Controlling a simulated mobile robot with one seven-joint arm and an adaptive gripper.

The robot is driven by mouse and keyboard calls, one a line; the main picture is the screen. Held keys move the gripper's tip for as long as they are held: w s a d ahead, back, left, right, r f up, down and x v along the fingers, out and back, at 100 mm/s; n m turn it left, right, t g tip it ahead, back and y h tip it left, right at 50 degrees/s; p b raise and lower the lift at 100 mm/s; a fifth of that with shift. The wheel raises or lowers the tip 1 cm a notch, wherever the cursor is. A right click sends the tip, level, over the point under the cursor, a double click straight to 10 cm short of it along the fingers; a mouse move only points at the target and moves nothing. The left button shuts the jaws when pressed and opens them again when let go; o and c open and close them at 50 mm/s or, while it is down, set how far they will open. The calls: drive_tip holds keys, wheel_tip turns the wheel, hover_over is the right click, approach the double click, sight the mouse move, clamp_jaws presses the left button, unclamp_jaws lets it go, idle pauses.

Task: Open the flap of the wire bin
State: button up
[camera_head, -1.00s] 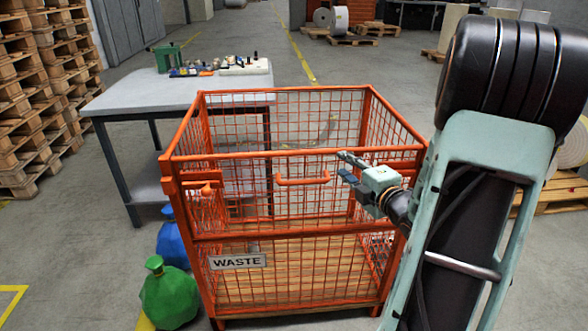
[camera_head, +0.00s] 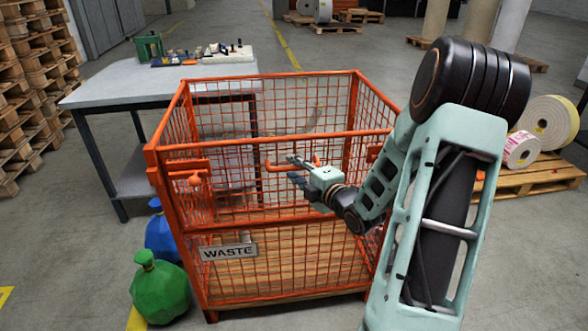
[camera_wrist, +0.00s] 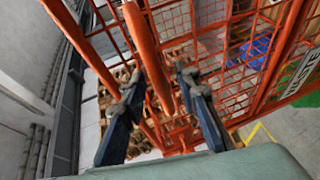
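The orange wire bin (camera_head: 352,130) stands in front of me. Its front flap (camera_head: 235,210), the upper mesh half, is upright and closed, with a bar handle (camera_head: 275,168) near its top. An orange knob (camera_head: 194,180) sits at the flap's left side. My gripper (camera_head: 293,167) is at the handle's right part, its fingers apart. In the wrist view, my open gripper (camera_wrist: 158,80) has an orange bar (camera_wrist: 150,55) running between its fingers. I cannot tell whether either finger touches it.
A grey table (camera_head: 120,92) with small items stands behind the bin at left. A green bag (camera_head: 160,290) and a blue bag (camera_head: 160,238) lie at the bin's left side. Pallets with label rolls (camera_head: 540,180) are at right.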

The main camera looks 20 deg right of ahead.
drive_tip(key=shift+w, duration=0.3)
clamp_jaws()
idle(0.3)
